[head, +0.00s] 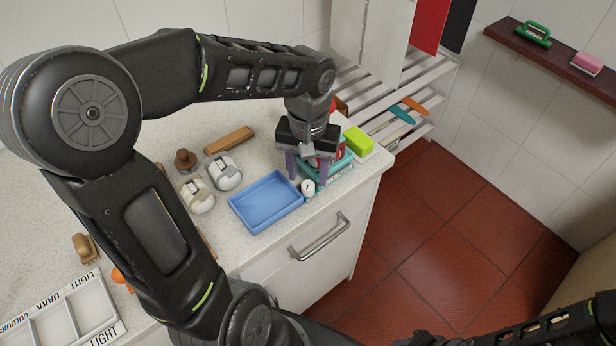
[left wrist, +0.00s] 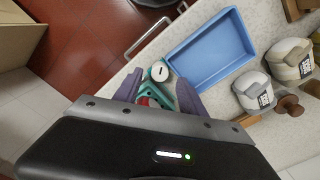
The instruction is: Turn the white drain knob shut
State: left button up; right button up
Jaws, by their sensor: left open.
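The white drain knob (head: 308,187) is a small round cap with a dark mark on top, at the front corner of a teal rack (head: 341,171) near the counter's edge. In the left wrist view the knob (left wrist: 158,71) sits just beyond the fingertips. In the left wrist view the gripper (left wrist: 160,92) is open with nothing held. Whether a finger touches the knob cannot be told. My right gripper is out of view.
A blue tray (head: 236,203) lies directly left of the knob, with two white jars (head: 225,172) behind it. A lime-green block (head: 358,140) is behind the rack. A drawer handle (head: 320,240) projects below the counter's edge. Open red floor lies to the right.

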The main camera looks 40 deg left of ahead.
aim_at(308, 189)
pick_arm(q)
jog(key=shift+f, duration=1.45)
jog(key=shift+c, duration=0.6)
grip_shut()
